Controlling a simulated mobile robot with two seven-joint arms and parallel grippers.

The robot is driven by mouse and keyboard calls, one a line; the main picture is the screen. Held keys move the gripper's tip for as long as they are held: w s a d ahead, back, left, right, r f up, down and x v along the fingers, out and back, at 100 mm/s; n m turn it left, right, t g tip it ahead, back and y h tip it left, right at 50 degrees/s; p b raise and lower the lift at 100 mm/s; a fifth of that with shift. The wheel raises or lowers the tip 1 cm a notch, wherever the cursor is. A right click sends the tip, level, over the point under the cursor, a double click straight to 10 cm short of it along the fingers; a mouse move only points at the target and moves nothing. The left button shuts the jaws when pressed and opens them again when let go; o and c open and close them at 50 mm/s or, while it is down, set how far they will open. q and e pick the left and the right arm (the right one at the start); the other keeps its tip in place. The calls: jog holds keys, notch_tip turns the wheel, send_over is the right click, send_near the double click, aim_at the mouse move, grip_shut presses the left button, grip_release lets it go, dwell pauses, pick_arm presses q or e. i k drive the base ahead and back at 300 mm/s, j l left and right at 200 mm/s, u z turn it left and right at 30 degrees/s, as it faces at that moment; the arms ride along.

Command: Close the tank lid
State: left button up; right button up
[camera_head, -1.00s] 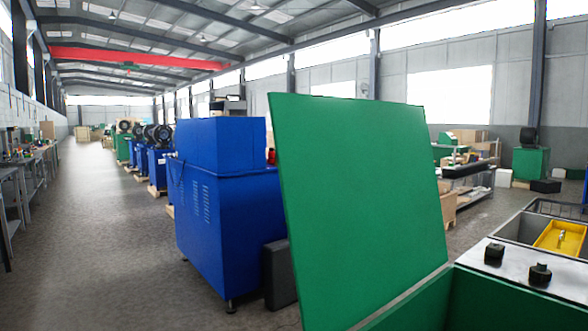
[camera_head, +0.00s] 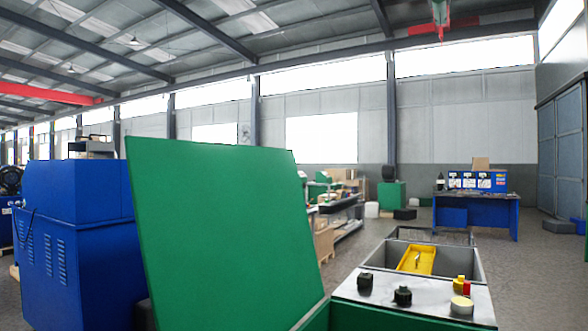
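The tank lid (camera_head: 225,235) is a large flat green panel. It stands open and nearly upright, tilted a little to the left, in the middle left of the head view. Its lower edge meets the green tank body (camera_head: 372,320) at the bottom of the picture. Only a small part of that body shows, and the tank opening is mostly cut off by the frame's lower edge. Neither of my grippers is in view.
A metal top plate (camera_head: 430,298) with dark knobs and coloured caps lies right of the lid. Behind it is a grey bin with a yellow tray (camera_head: 416,260). A blue machine (camera_head: 75,240) stands at left, a blue workbench (camera_head: 476,208) at back right.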

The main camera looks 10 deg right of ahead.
aim_at(226, 241)
jog(key=i+j+z, duration=0.15)
jog(key=j+z, duration=0.15)
jog(key=z, duration=0.2)
jog(key=i+j+z, duration=0.1)
jog(key=j+z, duration=0.25)
jog(key=z, duration=0.15)
jog(key=j+z, duration=0.25)
jog(key=j, duration=0.2)
jog(key=j+z, duration=0.25)
jog(key=j, duration=0.2)
jog(key=j+z, duration=0.15)
jog(key=j, duration=0.3)
jog(key=k+j+z, duration=0.1)
jog(key=j, duration=0.85)
jog(key=k+j, duration=0.15)
jog(key=j, duration=0.75)
jog(key=k+j, duration=0.15)
jog(key=j, duration=0.3)
jog(key=z, duration=0.05)
